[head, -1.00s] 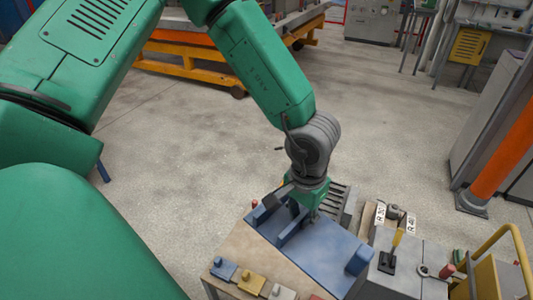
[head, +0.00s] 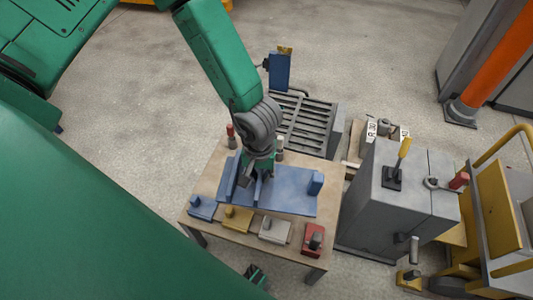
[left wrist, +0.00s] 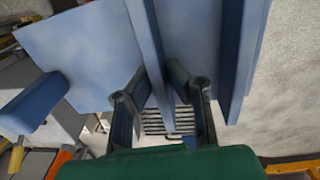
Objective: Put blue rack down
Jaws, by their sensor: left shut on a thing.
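The blue rack (head: 290,190) is a flat blue plate with upright ridges at its left and a small block at its right end. In the head view it lies flat over the wooden table (head: 222,168); I cannot tell whether it touches the top. My left gripper (head: 257,176) points down and is shut on one of the ridges. In the left wrist view, the fingers (left wrist: 163,98) stand on both sides of a ridge of the blue rack (left wrist: 85,50). The arm hides part of the rack's back edge.
Small blue (head: 201,207), yellow (head: 237,218), white (head: 275,229) and red (head: 313,238) blocks line the table's front edge. A slatted grey unit (head: 308,122) stands behind. A grey cabinet (head: 390,205) with a yellow-handled lever stands at the right. Open floor lies beyond.

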